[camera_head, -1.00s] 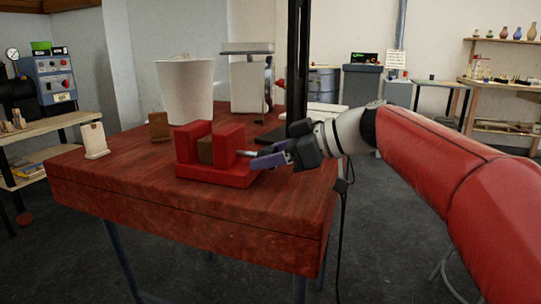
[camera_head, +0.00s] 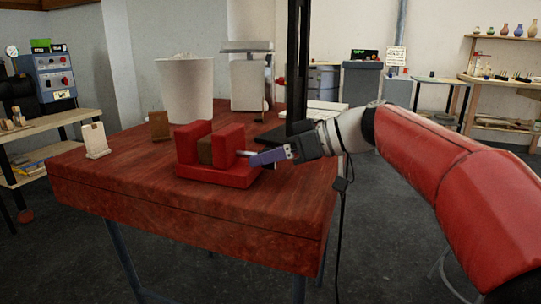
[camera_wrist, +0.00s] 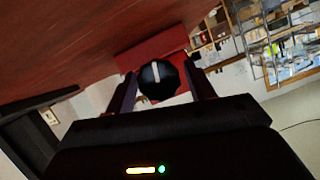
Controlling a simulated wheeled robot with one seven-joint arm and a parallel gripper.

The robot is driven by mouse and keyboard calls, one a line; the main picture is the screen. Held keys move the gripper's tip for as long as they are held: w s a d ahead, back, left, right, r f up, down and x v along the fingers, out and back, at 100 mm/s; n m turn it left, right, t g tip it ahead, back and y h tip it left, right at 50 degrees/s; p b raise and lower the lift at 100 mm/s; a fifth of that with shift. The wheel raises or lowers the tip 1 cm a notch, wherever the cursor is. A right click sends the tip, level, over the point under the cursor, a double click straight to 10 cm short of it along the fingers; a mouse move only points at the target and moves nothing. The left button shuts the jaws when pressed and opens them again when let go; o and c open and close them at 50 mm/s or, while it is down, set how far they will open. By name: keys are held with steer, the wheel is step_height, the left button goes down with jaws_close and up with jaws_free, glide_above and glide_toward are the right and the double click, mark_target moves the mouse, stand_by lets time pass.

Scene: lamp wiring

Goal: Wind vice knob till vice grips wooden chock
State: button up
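The red vice (camera_head: 215,174) sits on the table near its front edge. The vice's knob end (camera_head: 243,153) sticks out to the right of the right jaw. In the wrist view the knob (camera_wrist: 165,88) is a dark, many-sided disc with a white line, roughly upright. My gripper (camera_head: 254,160) reaches in from the right. Its fingers (camera_wrist: 163,92) stand open on either side of the knob, apparently without clamping it.
The red-brown table (camera_head: 130,178) also holds a small brown block (camera_head: 159,126), a pale upright holder (camera_head: 96,141), a white bin (camera_head: 186,92) and a dark post (camera_head: 297,70) behind my gripper. The table's front left is clear.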

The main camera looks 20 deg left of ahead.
steer(key=shift+o, duration=0.4)
steer(key=v, duration=0.7)
steer(key=shift+d+r, duration=0.1)
steer(key=shift+d, duration=0.3)
steer(key=shift+r, duration=0.1)
steer(key=shift+s+d+r+t+p, duration=0.15)
steer(key=shift+s+t+p, duration=0.1)
steer(key=shift+s+t, duration=0.1)
steer(key=shift+s+d+r+t+p, duration=0.1)
steer(key=shift+s+r+t+p, duration=0.15)
steer(key=shift+s+t, duration=0.1)
steer(key=shift+d+f+n, duration=0.1)
steer(key=shift+f+n, duration=0.05)
steer(key=shift+n, duration=0.15)
steer(key=x, duration=0.7)
steer(key=shift+w+a+f, duration=0.2)
steer(key=shift+a+f, duration=0.05)
steer(key=shift+f, duration=0.05)
